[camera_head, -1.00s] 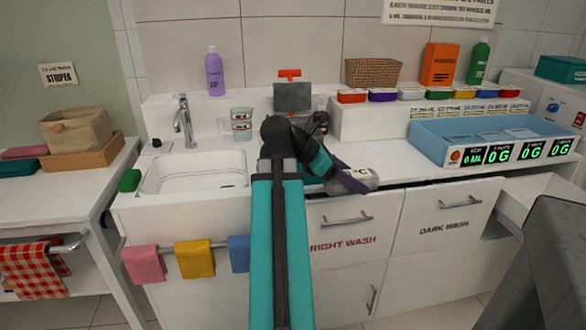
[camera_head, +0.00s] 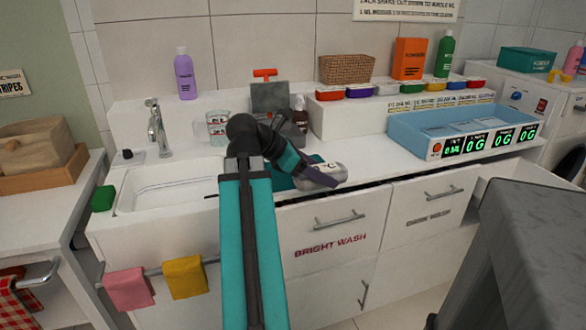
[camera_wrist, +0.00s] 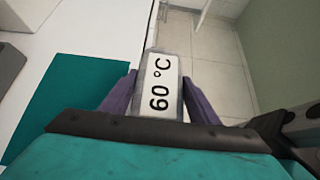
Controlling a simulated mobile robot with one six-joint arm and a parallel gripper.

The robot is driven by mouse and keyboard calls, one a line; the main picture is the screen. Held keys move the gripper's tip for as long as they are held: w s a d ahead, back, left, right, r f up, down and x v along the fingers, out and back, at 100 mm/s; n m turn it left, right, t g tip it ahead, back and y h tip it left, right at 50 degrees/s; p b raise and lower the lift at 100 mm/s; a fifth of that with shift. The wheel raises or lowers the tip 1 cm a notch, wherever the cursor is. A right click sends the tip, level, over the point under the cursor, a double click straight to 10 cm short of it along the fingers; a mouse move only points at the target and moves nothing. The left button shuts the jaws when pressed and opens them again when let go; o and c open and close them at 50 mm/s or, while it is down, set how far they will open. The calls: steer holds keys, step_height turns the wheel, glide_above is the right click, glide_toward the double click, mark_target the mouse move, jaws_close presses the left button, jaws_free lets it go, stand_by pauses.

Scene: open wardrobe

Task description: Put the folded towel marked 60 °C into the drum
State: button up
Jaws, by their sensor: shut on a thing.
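The folded grey towel with a white label reading 60 °C (camera_wrist: 168,62) is between the two purple fingers of my gripper (camera_wrist: 158,95). In the head view, my gripper (camera_head: 318,180) holds this towel (camera_head: 333,171) over the front of the counter, above the bright wash drawer. At the right edge of the head view stands a white washing machine (camera_head: 535,100). Its round dark door or opening (camera_head: 572,163) is only partly in view. I cannot tell whether it is open, and the drum's inside is hidden.
A teal flat piece (camera_wrist: 75,95) lies on the white counter beside my gripper. A blue tray (camera_head: 405,139) with displays stands at the right of the counter. A dark grey block (camera_head: 540,235) fills the lower right foreground.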

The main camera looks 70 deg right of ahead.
steer(key=shift+w+r+p, duration=0.1)
steer(key=shift+r+p, duration=0.1)
steer(key=shift+p, duration=0.3)
steer(key=shift+w+d+p, duration=0.1)
steer(key=shift+d+p, duration=0.05)
steer(key=shift+p, duration=0.25)
steer(key=shift+w+d+p, duration=0.15)
steer(key=shift+p, duration=0.5)
steer(key=d+p, duration=0.1)
steer(key=p, duration=0.4)
steer(key=shift+w, duration=0.3)
steer(key=p, duration=0.5)
steer(key=shift+w+d, duration=0.15)
steer(key=shift+w, duration=0.1)
steer(key=p, duration=0.6)
steer(key=shift+w+f+p, duration=0.1)
steer(key=shift+w+p, duration=0.1)
steer(key=shift+p, duration=0.15)
steer(key=shift+w+d+f+p, duration=0.25)
steer(key=shift+w+d+p, duration=0.15)
steer(key=shift+w+d, duration=1.15)
steer(key=shift+w+d+f+p, duration=0.3)
steer(key=shift+w+d+p, duration=0.15)
steer(key=shift+w+d, duration=1.1)
steer(key=shift+w+d+f+p, duration=0.25)
steer(key=shift+w+d+p, duration=0.15)
steer(key=shift+w+d, duration=1.15)
